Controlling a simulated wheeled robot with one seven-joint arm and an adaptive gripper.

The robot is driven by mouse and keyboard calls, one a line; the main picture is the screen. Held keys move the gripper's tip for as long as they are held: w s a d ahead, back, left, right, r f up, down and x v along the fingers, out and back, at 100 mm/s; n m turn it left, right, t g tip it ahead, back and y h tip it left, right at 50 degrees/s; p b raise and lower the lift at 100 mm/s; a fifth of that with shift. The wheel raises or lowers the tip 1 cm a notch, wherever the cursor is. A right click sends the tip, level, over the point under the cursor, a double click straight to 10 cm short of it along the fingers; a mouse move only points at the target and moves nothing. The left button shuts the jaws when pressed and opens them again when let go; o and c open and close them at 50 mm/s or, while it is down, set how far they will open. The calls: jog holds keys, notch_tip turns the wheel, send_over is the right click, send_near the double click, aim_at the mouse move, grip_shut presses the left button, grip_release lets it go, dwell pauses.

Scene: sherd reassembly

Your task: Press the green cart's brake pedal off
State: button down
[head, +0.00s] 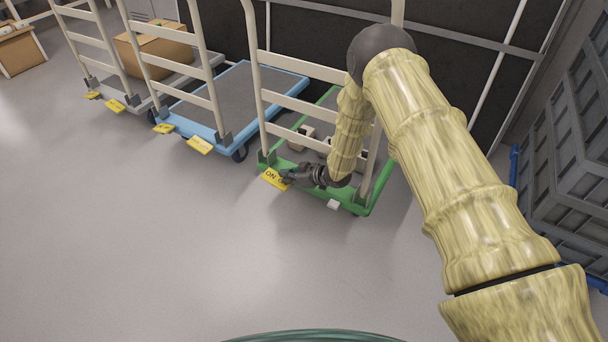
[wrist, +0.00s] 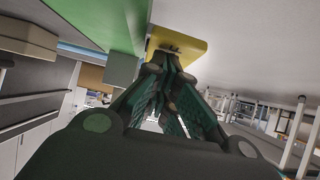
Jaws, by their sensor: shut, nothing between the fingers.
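The green cart (head: 347,202) stands in the middle of the head view, with a cream push frame at its near end. A yellow pedal (head: 274,180) with "ON" lettering sticks out at its near left corner. A small white pedal (head: 333,204) sticks out further right on the same edge. My gripper (head: 287,176) is shut and empty, low beside the yellow pedal. In the wrist view the fingertips (wrist: 170,57) overlap the yellow pedal (wrist: 190,40), below the green deck (wrist: 105,22). I cannot tell whether they touch it. Part of the pedal's lettering is hidden.
A blue cart (head: 255,82) stands to the left with yellow pedals (head: 201,145). A further cart (head: 180,78) carries a cardboard box (head: 150,52). Stacked grey crates (head: 570,150) stand at the right. The floor in front (head: 180,240) is clear.

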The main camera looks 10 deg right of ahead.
dwell(0.4)
jog(key=shift+r, duration=0.25)
notch_tip(320, 180, up, 10)
jog(key=shift+f, duration=0.25)
dwell(0.4)
